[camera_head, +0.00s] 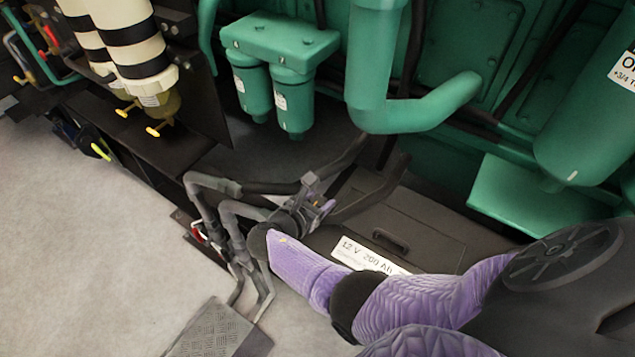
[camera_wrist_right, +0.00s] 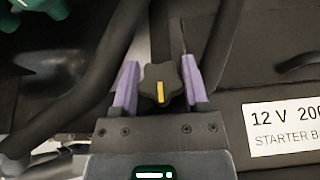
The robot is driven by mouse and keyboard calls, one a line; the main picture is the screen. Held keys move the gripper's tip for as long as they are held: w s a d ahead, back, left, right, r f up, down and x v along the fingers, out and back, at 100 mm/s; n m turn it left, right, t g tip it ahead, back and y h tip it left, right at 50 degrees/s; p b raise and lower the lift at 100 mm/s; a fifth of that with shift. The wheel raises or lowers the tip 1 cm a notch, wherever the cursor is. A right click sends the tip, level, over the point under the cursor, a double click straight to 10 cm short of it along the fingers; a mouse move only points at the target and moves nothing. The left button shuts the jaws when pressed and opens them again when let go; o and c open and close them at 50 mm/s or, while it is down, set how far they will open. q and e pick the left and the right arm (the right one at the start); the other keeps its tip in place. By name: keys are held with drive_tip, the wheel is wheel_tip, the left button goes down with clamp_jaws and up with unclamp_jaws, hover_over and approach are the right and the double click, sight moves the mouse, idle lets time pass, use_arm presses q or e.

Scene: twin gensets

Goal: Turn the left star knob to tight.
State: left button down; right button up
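A black star knob (camera_wrist_right: 160,83) with a yellow pointer mark shows in the right wrist view. The mark runs nearly straight up and down in that picture. My right gripper (camera_wrist_right: 160,80) has one purple finger on each side of the knob, and both fingers look to be against its edges. In the head view my right gripper (camera_head: 318,203) is low among dark pipes in front of the green engine, and I cannot make out the knob there. I see only one star knob. My left gripper is not in view.
A dark battery box (camera_head: 430,225) with a white label stands just right of the gripper. Dark and grey pipes (camera_head: 225,190) run close around it. Green filters (camera_head: 290,100) hang above. Yellow-handled valves (camera_head: 155,130) sit at upper left. Floor (camera_head: 90,270) is clear at lower left.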

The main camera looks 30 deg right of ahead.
drive_tip(key=o, duration=0.4)
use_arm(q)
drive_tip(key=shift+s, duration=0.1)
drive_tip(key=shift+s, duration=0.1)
use_arm(e)
drive_tip(key=p+v, duration=0.3)
drive_tip(key=v, duration=0.5)
drive_tip(key=shift+s+a+r, duration=0.1)
drive_tip(key=shift+a+r, duration=0.2)
drive_tip(key=shift+s+a+r, duration=0.1)
drive_tip(key=shift+s+a, duration=0.05)
drive_tip(key=shift+a, duration=0.2)
drive_tip(key=shift+s+a, duration=0.1)
drive_tip(key=shift+a, duration=0.05)
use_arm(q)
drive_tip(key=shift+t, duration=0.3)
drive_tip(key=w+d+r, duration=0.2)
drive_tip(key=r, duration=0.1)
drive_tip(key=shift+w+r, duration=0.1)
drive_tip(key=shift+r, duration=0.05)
